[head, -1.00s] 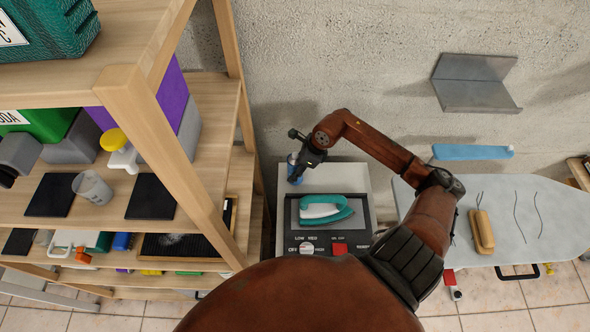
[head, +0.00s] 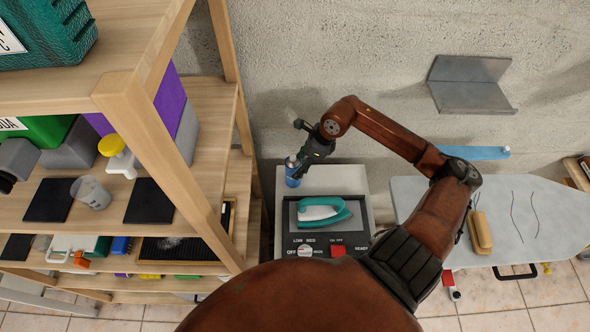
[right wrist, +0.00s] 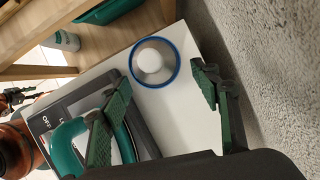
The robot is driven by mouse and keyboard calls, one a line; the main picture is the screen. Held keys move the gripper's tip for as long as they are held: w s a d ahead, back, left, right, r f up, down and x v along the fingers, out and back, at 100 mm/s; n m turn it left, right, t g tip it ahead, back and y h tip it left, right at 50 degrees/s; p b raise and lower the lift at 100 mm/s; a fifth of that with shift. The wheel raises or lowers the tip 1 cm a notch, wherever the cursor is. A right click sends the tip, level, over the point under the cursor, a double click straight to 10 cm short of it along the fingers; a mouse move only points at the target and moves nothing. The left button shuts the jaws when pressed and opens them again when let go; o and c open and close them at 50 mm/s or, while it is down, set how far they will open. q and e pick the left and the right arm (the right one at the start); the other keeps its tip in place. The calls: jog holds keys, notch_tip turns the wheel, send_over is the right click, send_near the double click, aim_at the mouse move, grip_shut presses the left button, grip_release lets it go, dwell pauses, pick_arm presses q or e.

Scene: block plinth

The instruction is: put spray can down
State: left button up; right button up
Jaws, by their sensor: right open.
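The spray can (head: 292,172) is blue with a pale top and stands upright at the back left corner of the white block plinth (head: 345,180). The right wrist view looks down on its round blue rim and white cap (right wrist: 153,62), over the plinth's white top (right wrist: 190,115). My right gripper (head: 303,160) is open just above and to the right of the can. In the right wrist view its two fingers (right wrist: 161,75) are spread apart, with the can beyond their tips and nothing held. My left gripper is out of view.
A teal and white iron (head: 320,211) lies on a dark control panel (head: 310,241) at the plinth's front. A wooden shelf unit (head: 225,150) stands close on the left. The concrete wall is behind. An ironing board (head: 540,215) with a tan brush (head: 480,232) is on the right.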

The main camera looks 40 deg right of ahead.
jog(key=shift+v, duration=2.6)
